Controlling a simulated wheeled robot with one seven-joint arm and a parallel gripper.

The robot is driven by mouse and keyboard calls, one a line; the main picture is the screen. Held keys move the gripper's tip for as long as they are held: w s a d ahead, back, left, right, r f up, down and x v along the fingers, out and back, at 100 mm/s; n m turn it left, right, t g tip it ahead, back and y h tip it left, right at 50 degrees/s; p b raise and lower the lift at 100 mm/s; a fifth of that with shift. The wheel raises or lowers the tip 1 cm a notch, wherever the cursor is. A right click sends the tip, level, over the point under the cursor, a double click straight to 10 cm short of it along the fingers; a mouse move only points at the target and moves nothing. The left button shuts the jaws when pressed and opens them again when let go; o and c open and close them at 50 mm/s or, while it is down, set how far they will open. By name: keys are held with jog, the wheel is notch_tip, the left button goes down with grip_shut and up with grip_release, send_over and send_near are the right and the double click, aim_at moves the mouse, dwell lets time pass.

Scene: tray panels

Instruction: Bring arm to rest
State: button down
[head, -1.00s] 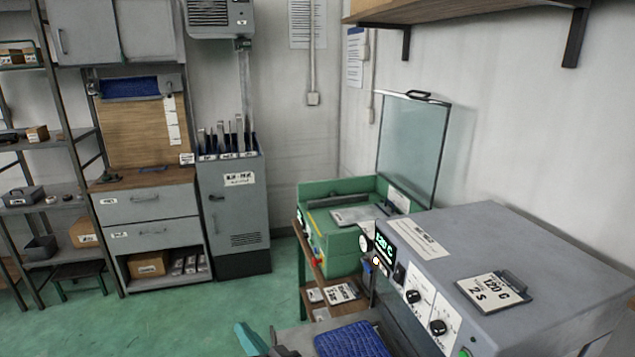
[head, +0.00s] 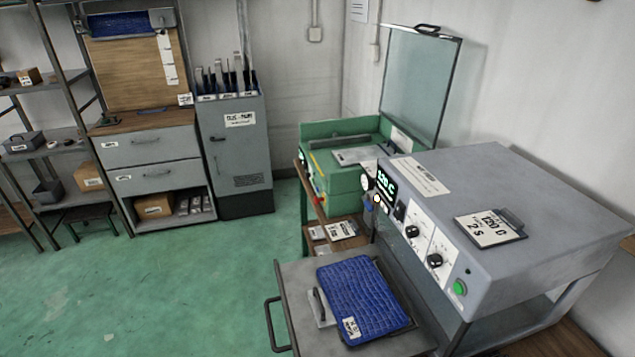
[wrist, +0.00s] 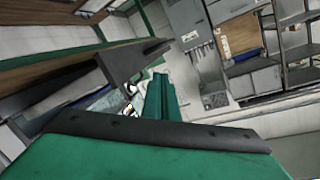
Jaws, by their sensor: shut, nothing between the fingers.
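My gripper (wrist: 160,80) shows only in the wrist view. Its green fingers are together, with nothing between them, and point away from the camera into the room. It is in the air and I see it touching nothing. The wrist view is strongly tilted, with the grey cabinet (wrist: 207,65) beyond the fingers. My arm and gripper are out of the head view.
A grey press with dials (head: 510,200) stands at the right in the head view. Its pulled-out tray (head: 295,285) bears a blue textured panel (head: 360,295). A green machine (head: 335,190) with a raised lid is behind. Green floor (head: 170,290) is clear at left.

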jog(key=s+d+n, duration=0.3)
jog(key=s+d, duration=0.1)
jog(key=s, duration=0.6)
jog(key=s+d+n+g, duration=0.1)
jog(key=s+d+n, duration=0.2)
jog(key=s, duration=0.8)
jog(key=shift+s+d+f+h, duration=0.2)
jog(key=shift+d+f+h, duration=0.2)
jog(key=shift+d, duration=0.05)
jog(key=shift+w+d, duration=0.1)
jog(key=shift+d, duration=0.05)
